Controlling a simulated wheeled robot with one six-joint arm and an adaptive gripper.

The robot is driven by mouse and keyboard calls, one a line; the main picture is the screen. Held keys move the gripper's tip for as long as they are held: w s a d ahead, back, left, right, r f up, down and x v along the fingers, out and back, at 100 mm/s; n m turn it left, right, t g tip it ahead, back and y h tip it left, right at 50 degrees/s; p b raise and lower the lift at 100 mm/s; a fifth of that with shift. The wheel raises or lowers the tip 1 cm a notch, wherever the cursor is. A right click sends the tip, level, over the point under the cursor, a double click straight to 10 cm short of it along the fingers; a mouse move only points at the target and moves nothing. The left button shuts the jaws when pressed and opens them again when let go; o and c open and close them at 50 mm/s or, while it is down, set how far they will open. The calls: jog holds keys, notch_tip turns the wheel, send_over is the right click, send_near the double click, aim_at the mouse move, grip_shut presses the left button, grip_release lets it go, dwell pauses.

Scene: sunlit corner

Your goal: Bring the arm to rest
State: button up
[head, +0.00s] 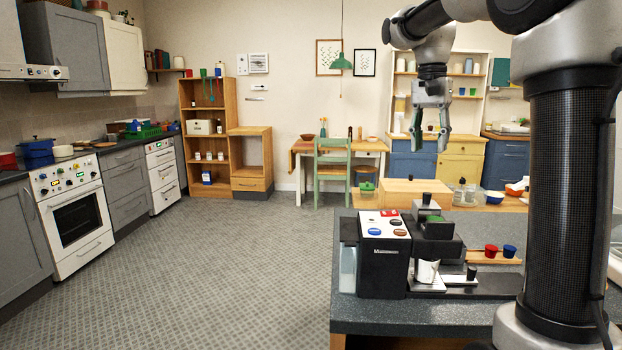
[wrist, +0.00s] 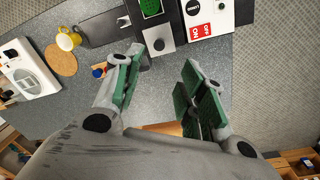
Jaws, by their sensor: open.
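My gripper (head: 430,140) hangs from my raised arm in the upper right of the head view, fingers pointing down. It is open, with nothing between the fingers. It also shows in the wrist view (wrist: 160,90), its green-padded fingers spread apart over the grey countertop. In the head view it is above and behind the black coffee machine (head: 383,270), clear of it. In the wrist view part of the machine (wrist: 205,22) with a red ON/OFF label lies beyond the fingertips.
The grey counter (head: 440,318) carries a white cup (head: 427,271) at the machine and a wooden board (head: 485,258) with red and blue cups. A yellow mug (wrist: 68,40) and round cork mat (wrist: 60,60) show in the wrist view. Open floor (head: 240,260) lies left.

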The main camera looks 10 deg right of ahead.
jog(key=f+n, duration=0.1)
jog(key=f, duration=0.1)
jog(key=s+f+n, duration=0.1)
jog(key=f+n, duration=0.1)
jog(key=s+f+n+t, duration=0.1)
jog(key=f, duration=0.1)
jog(key=shift+a+f+n, duration=0.1)
jog(key=shift+a+n, duration=0.2)
jog(key=shift+n, duration=0.1)
jog(key=s+a+f+n+t, duration=0.2)
jog(key=s+f, duration=0.1)
jog(key=s, duration=0.8)
jog(key=s+a+f+n+t, duration=0.1)
jog(key=s+a+f+n, duration=0.1)
jog(key=s, duration=0.9)
notch_tip(320, 180, down, 2)
jog(key=shift+f+n+t, duration=0.1)
jog(key=shift+n+t, duration=0.3)
jog(key=shift+n, duration=0.1)
dwell(2.3)
